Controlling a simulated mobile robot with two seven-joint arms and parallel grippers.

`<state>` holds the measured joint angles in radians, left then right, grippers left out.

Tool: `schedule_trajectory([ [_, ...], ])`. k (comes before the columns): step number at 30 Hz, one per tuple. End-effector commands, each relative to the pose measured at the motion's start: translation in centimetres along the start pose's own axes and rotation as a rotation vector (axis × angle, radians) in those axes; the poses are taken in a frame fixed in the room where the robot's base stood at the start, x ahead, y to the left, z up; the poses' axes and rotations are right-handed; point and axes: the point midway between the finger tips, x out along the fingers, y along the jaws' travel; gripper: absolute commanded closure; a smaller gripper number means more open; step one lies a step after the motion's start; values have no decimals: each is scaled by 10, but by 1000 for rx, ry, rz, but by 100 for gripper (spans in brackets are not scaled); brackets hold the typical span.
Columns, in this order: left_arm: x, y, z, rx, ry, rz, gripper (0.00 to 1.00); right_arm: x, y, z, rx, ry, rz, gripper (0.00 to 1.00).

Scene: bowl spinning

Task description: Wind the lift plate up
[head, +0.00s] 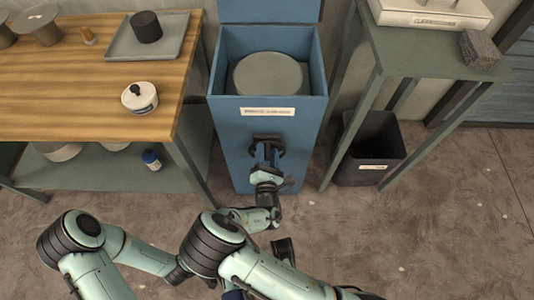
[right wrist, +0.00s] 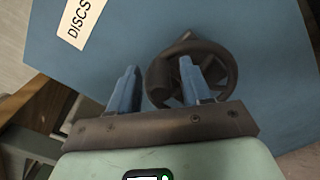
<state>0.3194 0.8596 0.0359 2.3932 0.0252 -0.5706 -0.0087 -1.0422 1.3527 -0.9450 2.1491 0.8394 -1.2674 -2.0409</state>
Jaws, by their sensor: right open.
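A dark round handwheel (head: 266,146) sits on the front of a blue cabinet (head: 232,140). My right gripper (head: 266,156) is at the handwheel. In the right wrist view, my right gripper (right wrist: 160,72) is open; one blue finger is left of the handwheel's rim and the other overlaps the inside of the handwheel (right wrist: 218,52). I cannot tell whether they touch it. A round grey disc (head: 268,74) lies in the cabinet's open top, and the lift plate cannot be made out. My left gripper cannot be made out clearly among the arm links.
A wooden bench (head: 70,85) with a tray (head: 125,46) and a white jar (head: 140,97) stands left. A grey-green stand (head: 425,50) and a dark bin (head: 370,150) stand right.

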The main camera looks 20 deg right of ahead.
Motion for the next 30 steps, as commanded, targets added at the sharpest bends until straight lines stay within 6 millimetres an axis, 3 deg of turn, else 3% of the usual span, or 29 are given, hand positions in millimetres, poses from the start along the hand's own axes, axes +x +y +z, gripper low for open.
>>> schedule_trajectory([
  [7,0,0,0,0,1,0,57,1,0,0,0,0,0,52],
  [11,0,0,0,0,1,0,57,1,0,0,0,0,0,94],
  [12,0,0,0,0,1,0,57,1,0,0,0,0,0,100],
  [22,-2,1,2,1,-5,1,57,0,-2,2,29,0,-1,100],
  [30,-10,3,11,3,-34,3,57,0,-9,7,176,0,-2,100],
])
